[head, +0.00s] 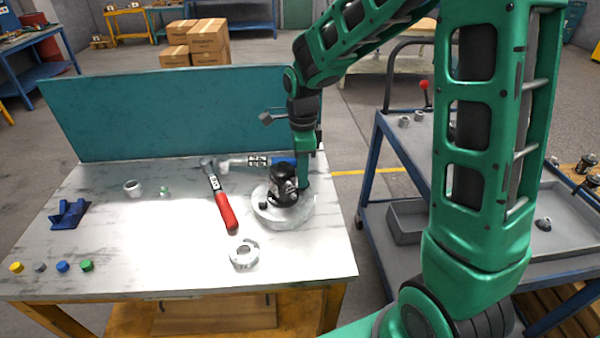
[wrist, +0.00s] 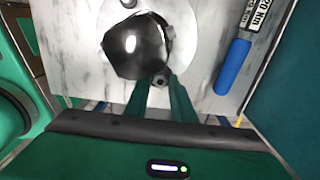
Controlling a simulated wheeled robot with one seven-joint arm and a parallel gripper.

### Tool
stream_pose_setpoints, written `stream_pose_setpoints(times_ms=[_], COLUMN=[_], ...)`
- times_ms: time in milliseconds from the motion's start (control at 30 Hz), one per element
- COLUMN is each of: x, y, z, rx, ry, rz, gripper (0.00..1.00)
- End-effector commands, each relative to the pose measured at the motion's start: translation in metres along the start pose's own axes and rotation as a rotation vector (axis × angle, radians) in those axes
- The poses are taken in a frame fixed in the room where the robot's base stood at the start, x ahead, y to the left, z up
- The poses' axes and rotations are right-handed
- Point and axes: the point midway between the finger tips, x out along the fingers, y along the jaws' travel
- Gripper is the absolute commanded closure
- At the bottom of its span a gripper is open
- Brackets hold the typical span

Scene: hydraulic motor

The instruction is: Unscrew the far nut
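The black hydraulic motor (head: 284,184) stands on a round pale base (head: 270,218) near the right side of the table. In the wrist view the motor (wrist: 138,46) fills the upper middle, on its pale base (wrist: 190,15). The far nut (wrist: 159,80) shows at the motor's edge, between the tips of my gripper (wrist: 158,82). The green fingers are apart, one on each side of the nut; contact is not clear. In the head view my gripper (head: 304,178) reaches down behind the motor, which hides the nut. A dark nut (head: 263,206) shows on the near side.
A red-handled torque wrench (head: 222,200) lies left of the motor, and a blue-handled one (wrist: 232,68) lies close behind it. A pale ring (head: 243,253) lies in front. A teal panel (head: 180,110) borders the table's back. A blue cart (head: 375,185) stands right.

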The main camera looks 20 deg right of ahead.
Motion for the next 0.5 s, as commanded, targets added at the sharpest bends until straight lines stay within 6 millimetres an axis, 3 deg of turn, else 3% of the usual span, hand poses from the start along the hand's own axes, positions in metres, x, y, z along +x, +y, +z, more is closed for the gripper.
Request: stream_pose_setpoints(times_ms=[33,100,267,500], x=[0.0,0.0,-0.0002,-0.0008], y=[-0.0001,-0.0001,-0.0002,-0.0002], z=[0.0,0.0,0.0001,0.0002], rx=[0.0,0.0,-0.02,-0.27], ry=[0.0,0.0,0.0,-0.001], rz=[0.0,0.0,0.0,-0.001], gripper=[0.9,1.0,1.0,1.0])
